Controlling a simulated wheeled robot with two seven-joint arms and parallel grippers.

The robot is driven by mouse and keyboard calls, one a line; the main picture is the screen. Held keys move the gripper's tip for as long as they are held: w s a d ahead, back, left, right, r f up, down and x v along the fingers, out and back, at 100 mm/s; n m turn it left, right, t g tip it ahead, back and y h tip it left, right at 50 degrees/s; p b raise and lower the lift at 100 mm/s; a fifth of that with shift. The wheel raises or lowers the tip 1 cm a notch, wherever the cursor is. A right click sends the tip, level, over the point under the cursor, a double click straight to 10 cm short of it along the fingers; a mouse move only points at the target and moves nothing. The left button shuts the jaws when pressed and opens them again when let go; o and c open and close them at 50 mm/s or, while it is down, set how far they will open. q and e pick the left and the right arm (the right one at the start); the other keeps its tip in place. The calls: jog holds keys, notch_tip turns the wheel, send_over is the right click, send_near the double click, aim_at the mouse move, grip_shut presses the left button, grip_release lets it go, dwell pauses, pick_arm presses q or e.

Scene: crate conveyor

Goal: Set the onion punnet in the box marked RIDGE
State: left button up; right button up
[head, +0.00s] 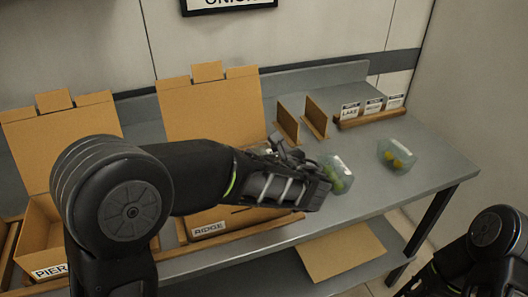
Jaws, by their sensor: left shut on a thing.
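My left gripper (321,187) reaches in from the left, over the right side of the box marked RIDGE (209,229). It is shut on a clear punnet (340,172) with green contents, which shows tilted at its fingertips. No label on this punnet can be read, so I cannot tell its kind from print. The RIDGE box is open with its tall cardboard flap up at the back; my arm hides most of its inside. Only part of my right arm shows at the lower right, without a clear gripper.
A second clear punnet (399,156) with yellow contents stands on the grey table (424,178) to the right. Two upright brown dividers (315,117) and a wooden rack of cards (371,114) stand behind. Another open box marked PIER (40,237) is at left. A partly cut-off sign (229,4) hangs above.

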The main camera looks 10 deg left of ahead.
pick_arm(q)
jog(key=o, duration=1.4)
jog(key=shift+r, duration=0.15)
jog(key=shift+r+p, duration=0.25)
jog(key=shift+p, duration=0.1)
jog(key=shift+r+p, duration=0.45)
jog(key=shift+r, duration=0.05)
jog(key=b+v, duration=0.1)
jog(key=v, duration=1)
jog(key=shift+s+d, duration=0.25)
jog(key=shift+s, duration=0.15)
jog(key=shift+f, duration=0.1)
